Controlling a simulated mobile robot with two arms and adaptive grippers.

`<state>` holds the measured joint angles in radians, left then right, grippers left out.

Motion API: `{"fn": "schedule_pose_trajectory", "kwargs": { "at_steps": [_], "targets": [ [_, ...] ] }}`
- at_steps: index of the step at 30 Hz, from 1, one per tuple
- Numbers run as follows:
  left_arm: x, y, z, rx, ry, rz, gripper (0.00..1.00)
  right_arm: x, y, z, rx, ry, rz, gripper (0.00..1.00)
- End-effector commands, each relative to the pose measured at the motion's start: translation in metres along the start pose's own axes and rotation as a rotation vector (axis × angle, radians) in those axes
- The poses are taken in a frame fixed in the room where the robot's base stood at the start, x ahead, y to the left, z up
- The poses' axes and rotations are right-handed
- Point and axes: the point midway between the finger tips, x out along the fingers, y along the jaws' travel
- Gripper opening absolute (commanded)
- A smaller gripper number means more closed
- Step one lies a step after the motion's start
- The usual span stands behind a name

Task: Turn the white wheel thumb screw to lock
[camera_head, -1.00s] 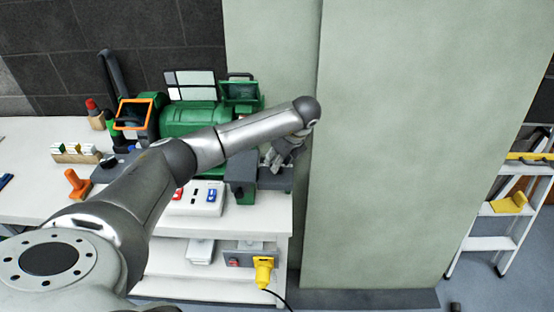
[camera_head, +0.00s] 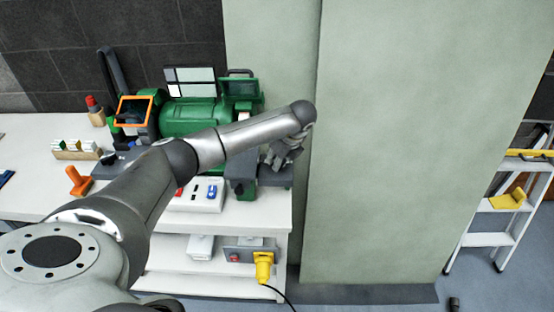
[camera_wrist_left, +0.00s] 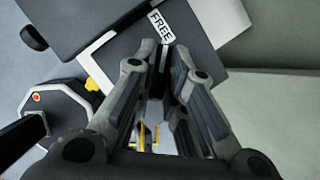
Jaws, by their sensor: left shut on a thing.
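The green machine (camera_head: 190,118) stands on the white bench. A dark grey plate (camera_head: 272,178) juts out at its right end, and my left gripper (camera_head: 272,158) is right above it. In the left wrist view, the two fingers of my left gripper (camera_wrist_left: 166,58) are drawn together at the dark plate (camera_wrist_left: 130,45), beside a white label (camera_wrist_left: 160,25) reading FREE. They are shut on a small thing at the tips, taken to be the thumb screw. The fingers hide nearly all of it, and I cannot make out its turn. My right gripper is not in view.
A pale green wall panel (camera_head: 385,150) stands close to the right of my left gripper. On the bench are an orange stand (camera_head: 78,182) and a switch box (camera_head: 200,197). A yellow plug (camera_head: 263,268) is below. A stepladder (camera_head: 490,240) stands far right.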

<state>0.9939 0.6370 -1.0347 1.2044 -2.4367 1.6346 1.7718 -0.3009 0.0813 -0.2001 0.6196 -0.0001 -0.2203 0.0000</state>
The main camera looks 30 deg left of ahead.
Motion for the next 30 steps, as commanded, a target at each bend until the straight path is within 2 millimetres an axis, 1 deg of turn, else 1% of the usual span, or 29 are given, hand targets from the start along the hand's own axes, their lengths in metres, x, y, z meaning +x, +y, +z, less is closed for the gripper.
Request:
{"fn": "schedule_pose_trajectory", "kwargs": {
  "at_steps": [5,11,17,30],
  "targets": [
    [0.001,0.000,-0.001,0.029,0.001,-0.014,0.00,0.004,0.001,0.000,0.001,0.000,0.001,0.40],
    [0.002,0.001,0.000,0.121,-0.001,-0.052,0.00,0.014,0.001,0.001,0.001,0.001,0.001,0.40],
    [0.004,0.002,-0.001,0.273,-0.001,-0.116,0.00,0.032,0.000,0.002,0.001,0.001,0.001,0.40],
    [0.005,0.003,0.000,0.659,-0.003,-0.277,0.00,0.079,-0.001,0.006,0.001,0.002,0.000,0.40]
  ]
}}
